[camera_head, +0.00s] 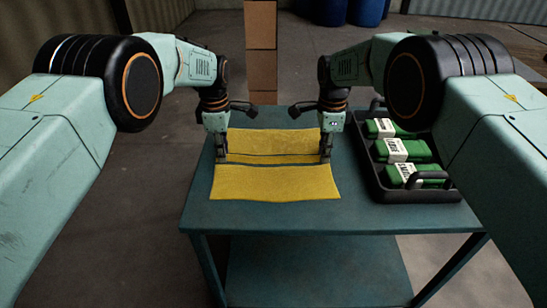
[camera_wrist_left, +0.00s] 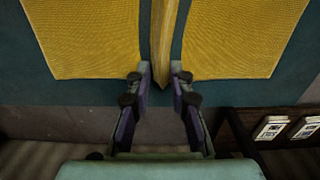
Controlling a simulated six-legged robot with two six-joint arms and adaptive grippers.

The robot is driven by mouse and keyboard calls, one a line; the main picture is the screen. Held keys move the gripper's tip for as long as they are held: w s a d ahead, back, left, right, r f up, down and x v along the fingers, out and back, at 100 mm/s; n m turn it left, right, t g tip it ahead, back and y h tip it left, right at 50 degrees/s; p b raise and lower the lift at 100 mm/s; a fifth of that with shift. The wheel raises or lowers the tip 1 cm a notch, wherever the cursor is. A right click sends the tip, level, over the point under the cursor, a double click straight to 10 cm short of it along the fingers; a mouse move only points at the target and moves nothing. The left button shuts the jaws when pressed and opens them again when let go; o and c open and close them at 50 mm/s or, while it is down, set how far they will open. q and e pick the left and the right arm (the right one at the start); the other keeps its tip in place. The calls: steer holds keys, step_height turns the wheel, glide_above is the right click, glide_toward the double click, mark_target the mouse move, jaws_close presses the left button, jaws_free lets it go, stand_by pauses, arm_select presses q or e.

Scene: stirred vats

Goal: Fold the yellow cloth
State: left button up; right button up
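The yellow cloth (camera_head: 275,183) lies on the teal table, in front of my arms in the head view. A dark line and a narrow gap run across its middle. In the left wrist view, flat yellow areas lie to both sides of a narrow upright strip of the cloth (camera_wrist_left: 164,35). My left gripper (camera_head: 221,155) is at the cloth's left edge, its fingertips (camera_wrist_left: 162,75) apart on either side of the strip. My right gripper (camera_head: 325,157) is at the right edge, pointing down; its finger gap is hidden.
A black tray (camera_head: 424,196) with several green packs (camera_head: 405,150) stands on the right of the teal table (camera_head: 330,218). Stacked brown boxes (camera_head: 261,50) rise behind the table. Blue barrels (camera_head: 366,12) stand further back. The table front is clear.

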arm_select(q)
steer(key=shift+s+f, duration=0.1)
steer(key=shift+f, duration=0.15)
jaws_close()
arm_select(e)
steer(key=shift+s+f, duration=0.1)
steer(key=shift+f, duration=0.15)
jaws_close()
arm_select(q)
steer(key=shift+s+f, duration=0.1)
arm_select(e)
steer(key=shift+s+f, duration=0.1)
steer(key=shift+s, duration=0.05)
stand_by(0.8)
